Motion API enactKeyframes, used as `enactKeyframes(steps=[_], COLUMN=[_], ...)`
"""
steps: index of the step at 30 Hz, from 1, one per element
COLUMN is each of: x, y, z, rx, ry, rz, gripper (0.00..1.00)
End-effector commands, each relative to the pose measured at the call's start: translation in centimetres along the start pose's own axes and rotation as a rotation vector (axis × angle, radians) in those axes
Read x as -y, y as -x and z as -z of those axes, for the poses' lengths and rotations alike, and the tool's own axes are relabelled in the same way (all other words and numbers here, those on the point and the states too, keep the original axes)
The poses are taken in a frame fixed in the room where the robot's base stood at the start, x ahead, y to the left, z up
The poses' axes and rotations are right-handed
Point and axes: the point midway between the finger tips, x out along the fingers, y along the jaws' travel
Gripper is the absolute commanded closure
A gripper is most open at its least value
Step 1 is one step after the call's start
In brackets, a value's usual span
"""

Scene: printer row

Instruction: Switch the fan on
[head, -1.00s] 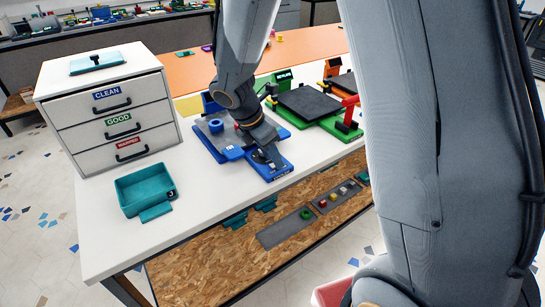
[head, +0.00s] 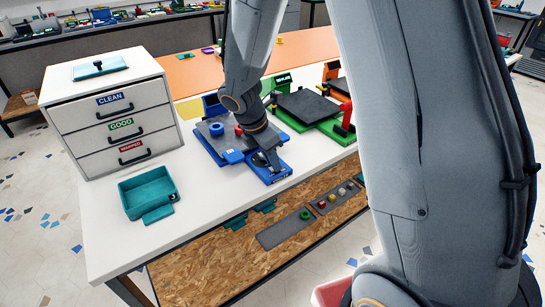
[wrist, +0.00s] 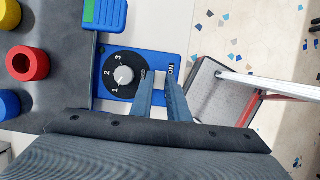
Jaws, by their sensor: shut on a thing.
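The blue printer (head: 218,155) stands on the white table, with a blue control panel (head: 280,177) at its front corner. In the wrist view the panel (wrist: 115,95) carries a black dial (wrist: 123,73) marked 1, 2, 3 with a pale knob, and an ON label at its edge. My gripper (wrist: 159,80) is at the panel beside the dial, close to the ON label. Its fingers are shut on a small part there, probably the fan switch, mostly hidden between them. In the head view my gripper (head: 268,160) is low over the panel.
A green printer (head: 318,125) stands just right of the blue one. A white drawer cabinet (head: 105,110) and teal bin (head: 147,193) stand to the left. White table top is clear between them.

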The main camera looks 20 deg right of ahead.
Motion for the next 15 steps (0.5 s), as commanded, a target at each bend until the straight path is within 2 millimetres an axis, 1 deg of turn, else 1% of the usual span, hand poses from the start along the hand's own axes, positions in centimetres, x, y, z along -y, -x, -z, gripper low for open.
enactKeyframes(steps=[1,15], x=[0.27,0.31], y=[0.35,0.27], z=[-0.17,-0.57], rx=[-0.015,-0.143], ry=[-0.001,-0.001], rz=[0.005,0.006], gripper=[1.00,1.00])
